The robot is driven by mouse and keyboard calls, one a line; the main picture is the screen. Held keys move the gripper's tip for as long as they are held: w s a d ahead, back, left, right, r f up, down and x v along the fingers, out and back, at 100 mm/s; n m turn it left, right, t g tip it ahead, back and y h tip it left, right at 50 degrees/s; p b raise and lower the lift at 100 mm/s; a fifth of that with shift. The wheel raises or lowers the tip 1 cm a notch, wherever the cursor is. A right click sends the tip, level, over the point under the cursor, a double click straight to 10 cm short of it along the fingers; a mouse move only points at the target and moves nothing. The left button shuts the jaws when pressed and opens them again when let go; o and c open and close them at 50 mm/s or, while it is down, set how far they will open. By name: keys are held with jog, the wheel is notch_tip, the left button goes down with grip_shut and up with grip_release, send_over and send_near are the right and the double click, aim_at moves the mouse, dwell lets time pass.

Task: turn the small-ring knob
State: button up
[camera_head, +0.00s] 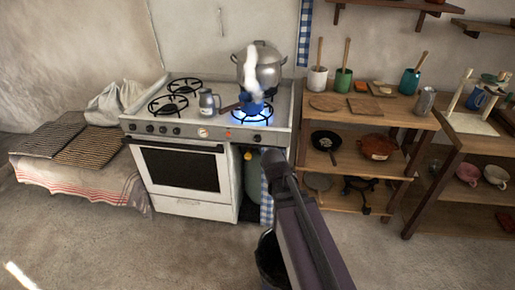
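The white stove (210,182) stands left of centre with several dark knobs along its front panel. A knob (229,134) sits right of the round dial (203,133), and another knob (257,138) is at the panel's right end. More knobs (163,130) are at the left. Labels are too small to read, so I cannot tell which is the small-ring knob. A burner at the front right has a blue flame (252,115). The dark end of my arm, with my gripper (273,157), is just below and right of the right-end knob; its fingers cannot be made out.
A small long-handled pot (252,104) is over the flame, with a white plume above. A large metal pot (267,70) stands behind, and a moka pot (208,102) to the left. Wooden shelves (350,152) stand right of the stove.

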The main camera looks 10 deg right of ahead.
jog(key=w+d+f+n+t+h+b, duration=0.1)
jog(key=w+f+n+t+h+b, duration=0.2)
jog(key=w+n+b, duration=0.3)
jog(key=n+t+y+b, duration=0.2)
jog(key=n+t+b, duration=0.9)
jog(key=n+b, duration=0.7)
send_near(257, 140)
jog(key=s+a+n+p, duration=0.1)
jog(key=s+n+p, duration=0.1)
jog(key=s, duration=0.1)
jog(key=shift+s+a+r, duration=0.15)
jog(key=x, duration=1.3)
jog(key=shift+w+d, duration=0.25)
jog(key=shift+w, duration=0.1)
jog(key=c, duration=1.1)
